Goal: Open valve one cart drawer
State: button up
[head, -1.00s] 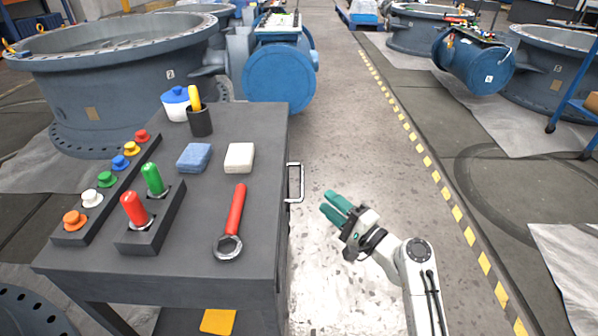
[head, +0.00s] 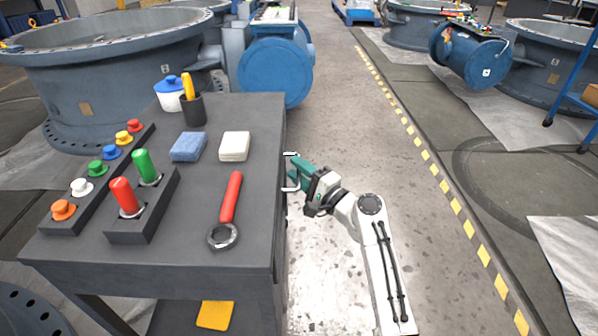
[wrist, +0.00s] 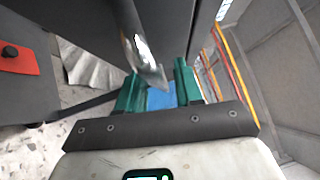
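The dark grey cart (head: 262,118) stands at left, its drawer on the right side. The drawer's silver bar handle (head: 286,188) sticks out from that side, partly hidden by my gripper (head: 292,172). The drawer looks shut. In the wrist view the shiny handle (wrist: 140,48) comes down between the two green fingers of my gripper (wrist: 158,88). The fingers are apart, one on each side of the bar. I cannot tell whether either finger touches it. The dark cart side (wrist: 95,35) fills much of the upper wrist view.
On the cart top are a red-handled wrench (head: 230,200), a blue sponge (head: 188,147), a white block (head: 234,146), a black cup (head: 194,110), and a lever box (head: 140,215). Large blue valves (head: 275,72) stand behind. The floor right of the cart (head: 350,130) is clear.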

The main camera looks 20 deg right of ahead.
jog(key=shift+c, duration=0.3)
grip_shut()
